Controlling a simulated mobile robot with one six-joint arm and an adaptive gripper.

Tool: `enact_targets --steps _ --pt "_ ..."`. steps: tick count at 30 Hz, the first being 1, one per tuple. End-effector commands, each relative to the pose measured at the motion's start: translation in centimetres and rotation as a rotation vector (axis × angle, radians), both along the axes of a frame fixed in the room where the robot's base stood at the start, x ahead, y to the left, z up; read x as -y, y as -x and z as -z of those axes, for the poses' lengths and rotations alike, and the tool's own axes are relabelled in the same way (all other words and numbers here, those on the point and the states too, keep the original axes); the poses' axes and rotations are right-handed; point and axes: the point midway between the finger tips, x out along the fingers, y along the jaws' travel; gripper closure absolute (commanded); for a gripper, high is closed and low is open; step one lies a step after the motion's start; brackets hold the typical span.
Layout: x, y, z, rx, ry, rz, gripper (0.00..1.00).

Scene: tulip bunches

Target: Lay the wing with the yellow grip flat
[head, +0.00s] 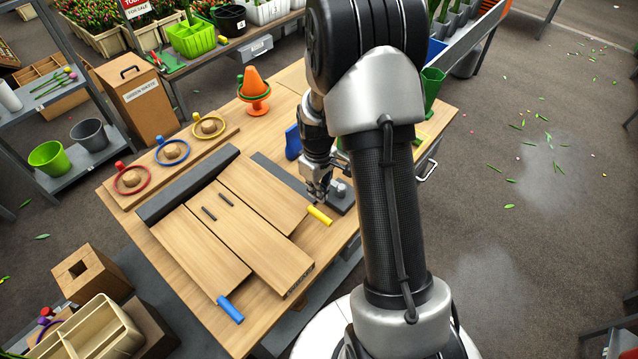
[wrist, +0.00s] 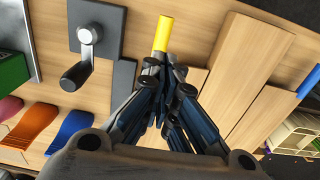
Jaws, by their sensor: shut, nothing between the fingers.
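The wing with the yellow grip is a wooden panel (head: 262,192) on the right of the wooden boards on the table. It looks to lie low, but I cannot tell whether it is fully flat. Its yellow grip (head: 320,215) sticks out at the near end and shows in the wrist view (wrist: 163,33). My gripper (head: 319,194) is shut and empty, just behind the yellow grip in the head view. In the wrist view the fingertips (wrist: 164,66) appear close to the grip's lower end; contact cannot be told. The fingers partly hide the wing.
A middle board (head: 258,222) and a left wing (head: 200,258) with a blue grip (head: 230,309) lie beside it. A dark crank plate (wrist: 104,30) stands close to my gripper. Ringed knobs (head: 172,151) and an orange cone (head: 254,84) stand farther back.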

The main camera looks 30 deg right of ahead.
Motion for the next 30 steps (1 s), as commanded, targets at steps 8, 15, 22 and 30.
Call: enact_targets --steps 8,15,22,30 --pt "0.0 0.0 5.7 -0.003 -0.001 0.002 1.0" --pt "0.1 0.0 7.5 0.0 0.0 0.003 1.0" --pt "0.1 0.0 7.6 0.0 0.0 0.003 1.0" --pt "0.5 -0.1 8.7 0.0 -0.001 0.004 1.0"
